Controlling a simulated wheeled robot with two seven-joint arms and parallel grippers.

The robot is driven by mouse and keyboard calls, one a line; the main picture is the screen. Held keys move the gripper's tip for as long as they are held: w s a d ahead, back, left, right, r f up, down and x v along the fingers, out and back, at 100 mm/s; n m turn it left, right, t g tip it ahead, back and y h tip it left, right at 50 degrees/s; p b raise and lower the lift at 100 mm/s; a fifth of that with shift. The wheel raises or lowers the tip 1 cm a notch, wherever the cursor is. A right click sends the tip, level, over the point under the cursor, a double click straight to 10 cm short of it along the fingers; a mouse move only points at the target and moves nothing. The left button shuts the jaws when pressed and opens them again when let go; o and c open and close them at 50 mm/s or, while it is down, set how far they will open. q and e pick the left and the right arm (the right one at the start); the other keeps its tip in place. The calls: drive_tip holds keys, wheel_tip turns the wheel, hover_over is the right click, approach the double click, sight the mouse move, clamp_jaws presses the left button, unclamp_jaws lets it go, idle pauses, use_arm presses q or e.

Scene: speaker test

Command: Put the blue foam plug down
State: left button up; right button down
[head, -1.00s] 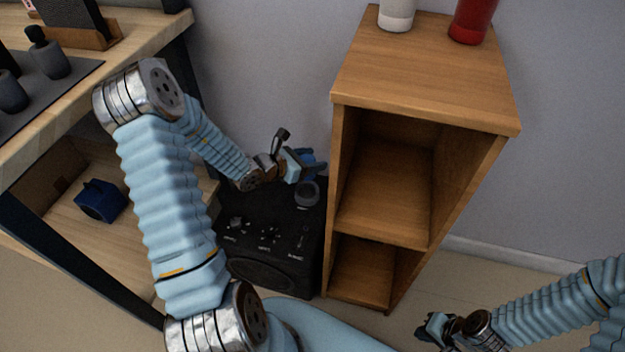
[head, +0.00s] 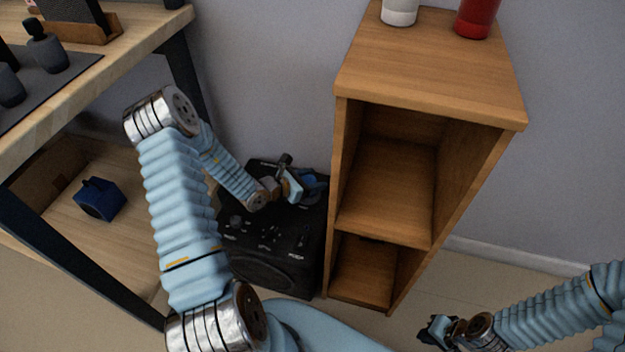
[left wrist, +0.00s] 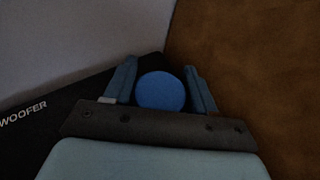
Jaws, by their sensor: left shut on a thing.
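The blue foam plug (left wrist: 160,91) is round and sits between the two blue fingers of my left gripper (left wrist: 161,82) in the left wrist view. The gripper is shut on it. In the head view my left gripper (head: 308,187) is low over the back right of the black subwoofer (head: 272,238), close to the shelf's left side. The plug is hard to make out there. I cannot tell whether it touches the subwoofer's top. My right gripper (head: 433,332) is at the lower right over the floor; its jaws are too small to judge.
A wooden shelf unit (head: 430,75) stands right of the subwoofer, with a white container (head: 399,12) and a red one (head: 478,18) on top. Its two visible compartments look empty. A workbench (head: 90,85) at the left holds a blue box (head: 99,199) on its lower shelf.

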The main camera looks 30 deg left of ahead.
use_arm(q)
drive_tip(key=o, duration=1)
drive_tip(key=shift+f, duration=0.1)
drive_tip(key=shift+r+p, duration=0.3)
drive_tip(key=shift+p, duration=0.05)
drive_tip(key=v, duration=1.2)
